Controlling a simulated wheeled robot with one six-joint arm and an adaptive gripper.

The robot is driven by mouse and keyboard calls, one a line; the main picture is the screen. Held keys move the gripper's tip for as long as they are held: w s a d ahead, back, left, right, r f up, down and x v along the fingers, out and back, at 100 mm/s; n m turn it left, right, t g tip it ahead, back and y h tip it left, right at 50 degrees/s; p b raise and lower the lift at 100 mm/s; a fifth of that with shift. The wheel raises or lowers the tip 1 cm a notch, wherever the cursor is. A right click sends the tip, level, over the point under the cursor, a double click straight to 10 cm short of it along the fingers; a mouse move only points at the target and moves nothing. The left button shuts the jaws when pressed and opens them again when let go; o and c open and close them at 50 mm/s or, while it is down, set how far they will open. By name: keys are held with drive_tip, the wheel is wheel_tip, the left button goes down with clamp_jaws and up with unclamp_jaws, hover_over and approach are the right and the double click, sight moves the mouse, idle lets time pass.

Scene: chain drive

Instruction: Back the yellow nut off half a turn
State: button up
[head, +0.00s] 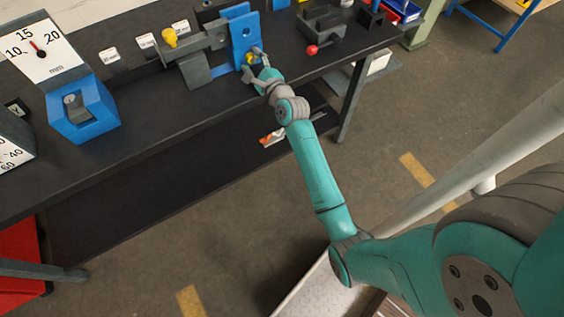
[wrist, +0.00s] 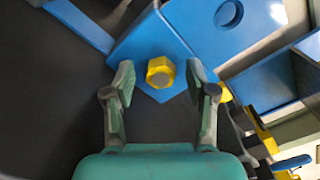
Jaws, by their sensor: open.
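The yellow nut (wrist: 160,72) is a hex nut on the face of the blue plate (wrist: 150,38), near its lower corner in the wrist view. A grey round end shows in its middle. My gripper (wrist: 160,78) is open, with one finger on each side of the nut and a visible gap on both sides. In the head view my gripper (head: 256,66) is at the upright blue plate (head: 243,30). There the nut is mostly hidden by the fingers, with only a bit of yellow showing.
The dark bench (head: 150,110) carries a grey block with a yellow knob (head: 169,38) left of the plate. A grey fixture with a red ball (head: 311,50) stands to the right. A blue holder (head: 84,110) with a dial in mm (head: 40,47) is farther left.

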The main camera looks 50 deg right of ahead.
drive_tip(key=shift+r+m, duration=0.1)
drive_tip(key=shift+m, duration=0.9)
drive_tip(key=s+a+f+n, duration=0.2)
drive_tip(key=s+a+n, duration=0.2)
drive_tip(key=s, duration=0.5)
drive_tip(key=s+a+f+n+g, duration=0.1)
drive_tip(key=s+a+f+n, duration=0.2)
drive_tip(key=s+a, duration=0.4)
drive_tip(key=s+a+f+n+y, duration=0.1)
drive_tip(key=s+a+f+n, duration=0.2)
drive_tip(key=s, duration=0.8)
drive_tip(key=shift+s+a+n, duration=0.25)
drive_tip(key=shift+a+n, duration=0.65)
drive_tip(key=shift+a, duration=0.45)
drive_tip(key=shift+w, duration=0.1)
